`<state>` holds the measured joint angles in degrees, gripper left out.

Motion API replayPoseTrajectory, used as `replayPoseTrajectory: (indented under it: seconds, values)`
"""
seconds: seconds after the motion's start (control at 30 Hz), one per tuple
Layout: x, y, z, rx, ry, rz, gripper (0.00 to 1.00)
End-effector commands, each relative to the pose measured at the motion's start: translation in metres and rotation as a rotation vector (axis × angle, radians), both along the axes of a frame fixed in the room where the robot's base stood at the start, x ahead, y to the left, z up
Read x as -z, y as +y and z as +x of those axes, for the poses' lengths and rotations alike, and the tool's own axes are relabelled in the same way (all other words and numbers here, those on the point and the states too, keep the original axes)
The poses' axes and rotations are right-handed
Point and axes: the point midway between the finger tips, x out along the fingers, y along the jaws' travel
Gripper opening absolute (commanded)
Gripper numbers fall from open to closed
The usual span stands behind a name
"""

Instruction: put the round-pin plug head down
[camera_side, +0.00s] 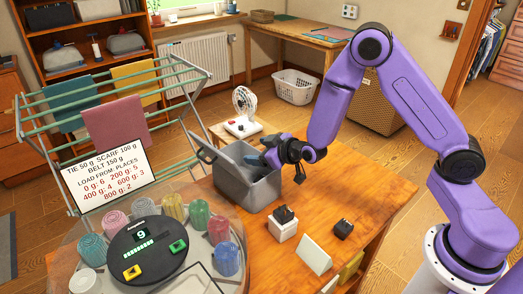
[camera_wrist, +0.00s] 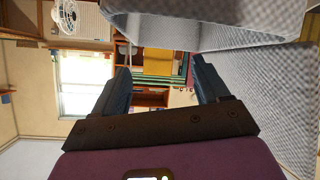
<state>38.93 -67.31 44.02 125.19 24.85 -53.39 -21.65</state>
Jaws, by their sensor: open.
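My gripper (camera_side: 268,150) is level and points left, at the open top of the grey lidded box. In the wrist view its two dark blue fingers (camera_wrist: 163,78) stand wide apart with nothing between them. A small black object (camera_side: 284,214), perhaps a plug head, sits on a white block on the table, below and right of my gripper. A second small black object (camera_side: 343,229) lies farther right on the table. Their pins are too small to make out, so I cannot tell which is the round-pin plug. The inside of the box is mostly hidden.
The grey box (camera_side: 252,192) has its lid raised at the left. A white tent card (camera_side: 314,255) stands in front of the black objects. A round clear table (camera_side: 205,277) holds rolled cloths and a black scale (camera_side: 148,250). The wooden table's right part is clear.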

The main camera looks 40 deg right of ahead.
Motion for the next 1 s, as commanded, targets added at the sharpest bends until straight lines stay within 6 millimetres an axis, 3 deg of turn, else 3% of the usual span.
replayPoseTrajectory:
  seconds: [0.23, 0.73, 1.0]
  values:
    - [-0.015, -0.001, -0.002, 0.001, -0.002, 0.002, 0.74]
    - [-0.054, -0.008, -0.081, -0.002, -0.002, 0.001, 0.74]
    - [-0.063, -0.011, -0.099, -0.001, -0.002, 0.001, 0.74]
